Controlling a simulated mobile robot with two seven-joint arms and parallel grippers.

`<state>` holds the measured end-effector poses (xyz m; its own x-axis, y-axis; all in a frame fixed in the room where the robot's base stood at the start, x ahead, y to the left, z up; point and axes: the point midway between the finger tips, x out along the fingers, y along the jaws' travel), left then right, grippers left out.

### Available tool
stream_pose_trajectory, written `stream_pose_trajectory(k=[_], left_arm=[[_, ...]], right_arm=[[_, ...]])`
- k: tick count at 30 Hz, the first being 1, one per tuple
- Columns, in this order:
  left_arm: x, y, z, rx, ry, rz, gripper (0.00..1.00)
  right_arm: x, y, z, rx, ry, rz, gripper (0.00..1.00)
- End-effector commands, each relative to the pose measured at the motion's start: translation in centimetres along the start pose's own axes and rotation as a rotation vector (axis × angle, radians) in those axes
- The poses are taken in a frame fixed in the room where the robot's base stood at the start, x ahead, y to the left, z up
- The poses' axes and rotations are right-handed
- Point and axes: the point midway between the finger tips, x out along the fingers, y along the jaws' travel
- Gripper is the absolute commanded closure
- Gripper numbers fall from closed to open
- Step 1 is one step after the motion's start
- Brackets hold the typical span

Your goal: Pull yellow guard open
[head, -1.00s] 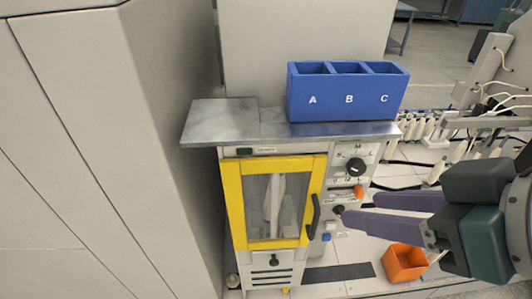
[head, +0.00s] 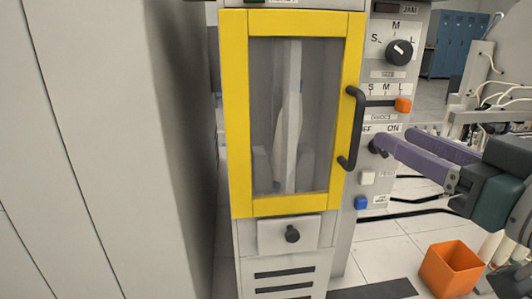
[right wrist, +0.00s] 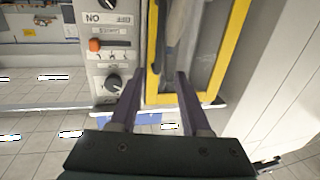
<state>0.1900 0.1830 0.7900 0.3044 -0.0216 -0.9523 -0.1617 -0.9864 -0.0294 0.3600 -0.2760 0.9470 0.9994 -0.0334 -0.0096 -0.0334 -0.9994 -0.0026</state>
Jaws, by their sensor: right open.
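The yellow guard (head: 235,120) is a yellow-framed door with a clear window on the grey machine's front. It looks shut. Its black bar handle (head: 356,128) stands upright on the frame's right side. My right gripper (head: 396,137) is open, with its purple fingers pointing left, to the right of the handle and apart from it in the picture. One fingertip overlaps the black OFF/ON knob; I cannot tell whether they touch. In the right wrist view the open fingers (right wrist: 160,78) show near the edge of the guard's yellow frame (right wrist: 152,60). My left gripper is out of view.
The control panel right of the guard has a black dial (head: 399,52), an orange slider knob (head: 403,105) and a blue button (head: 361,202). A small drawer (head: 268,236) sits below the guard. An orange bin (head: 452,268) stands on the floor. A large grey cabinet (head: 100,150) is at the left.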

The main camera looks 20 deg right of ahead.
Motion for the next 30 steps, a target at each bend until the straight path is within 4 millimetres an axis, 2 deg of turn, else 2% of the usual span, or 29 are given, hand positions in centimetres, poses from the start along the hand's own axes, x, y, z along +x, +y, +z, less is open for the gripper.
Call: stream_pose_trajectory(k=[1,5,15,21,30], left_arm=[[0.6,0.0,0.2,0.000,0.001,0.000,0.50],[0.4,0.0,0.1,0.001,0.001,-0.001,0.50],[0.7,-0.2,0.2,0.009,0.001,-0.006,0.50],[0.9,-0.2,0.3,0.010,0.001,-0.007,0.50],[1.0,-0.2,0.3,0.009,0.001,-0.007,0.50]], right_arm=[[0.1,0.2,0.4,0.000,0.009,0.005,0.53],[0.9,0.3,0.1,0.000,0.015,0.009,0.53],[6.4,0.3,0.1,0.003,0.013,0.008,0.53],[9.0,0.3,0.1,0.001,0.011,0.007,0.53],[9.9,0.3,0.1,0.000,0.009,0.007,0.53]])
